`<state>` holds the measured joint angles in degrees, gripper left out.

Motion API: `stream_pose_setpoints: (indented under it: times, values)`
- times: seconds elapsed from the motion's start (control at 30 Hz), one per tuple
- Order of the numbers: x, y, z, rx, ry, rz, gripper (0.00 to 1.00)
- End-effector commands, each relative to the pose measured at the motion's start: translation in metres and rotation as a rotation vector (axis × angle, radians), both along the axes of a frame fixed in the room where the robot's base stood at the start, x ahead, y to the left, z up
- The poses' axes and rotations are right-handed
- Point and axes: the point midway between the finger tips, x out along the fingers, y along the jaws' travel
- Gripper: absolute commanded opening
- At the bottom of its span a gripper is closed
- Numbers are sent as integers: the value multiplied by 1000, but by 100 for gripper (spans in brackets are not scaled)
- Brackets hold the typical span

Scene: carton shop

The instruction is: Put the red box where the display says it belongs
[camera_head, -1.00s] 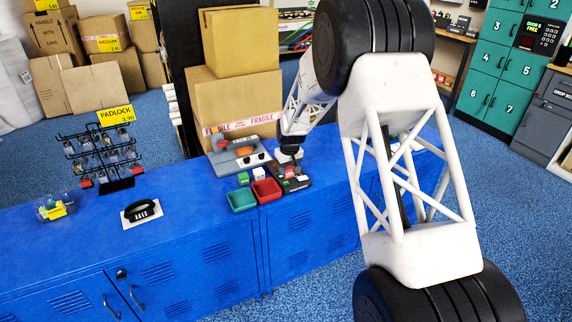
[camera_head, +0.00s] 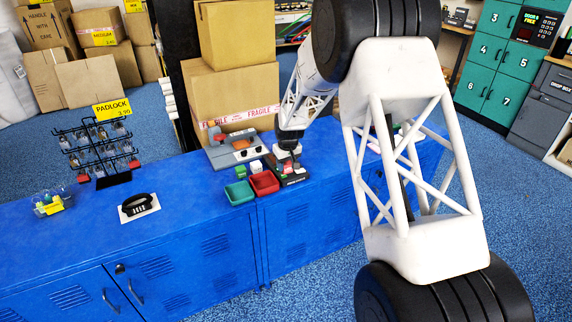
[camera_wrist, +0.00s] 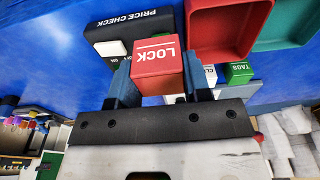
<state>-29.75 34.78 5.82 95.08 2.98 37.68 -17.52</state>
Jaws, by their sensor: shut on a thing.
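The red box (camera_wrist: 157,49), lettered LOCK, is between the two fingers of my gripper (camera_wrist: 158,80) in the wrist view. My gripper is shut on it. In the head view my gripper (camera_head: 287,161) is over the blue counter, at the black PRICE CHECK unit (camera_head: 294,181); the red box is hard to make out there. The wrist view shows the unit (camera_wrist: 128,28) with its white button beside the box. I cannot tell whether the box touches the unit. A small screen (camera_head: 543,18) on the teal lockers seems to read DOOR and FREE; its number is unclear.
A red tray (camera_head: 264,182) and a green tray (camera_head: 239,194) stand left of the unit. Behind them are a green box (camera_head: 240,173) lettered TAGS and a white box (camera_head: 256,167). A grey machine (camera_head: 228,154) and a padlock rack (camera_head: 98,150) stand farther left.

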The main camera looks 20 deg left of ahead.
Motion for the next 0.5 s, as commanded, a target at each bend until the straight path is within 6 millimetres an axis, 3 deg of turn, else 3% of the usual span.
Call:
stream_pose_setpoints:
  times: [0.27,0.5]
  values:
    - [-9,1,-1,0,0,1,13]
    - [-45,2,-5,0,0,1,13]
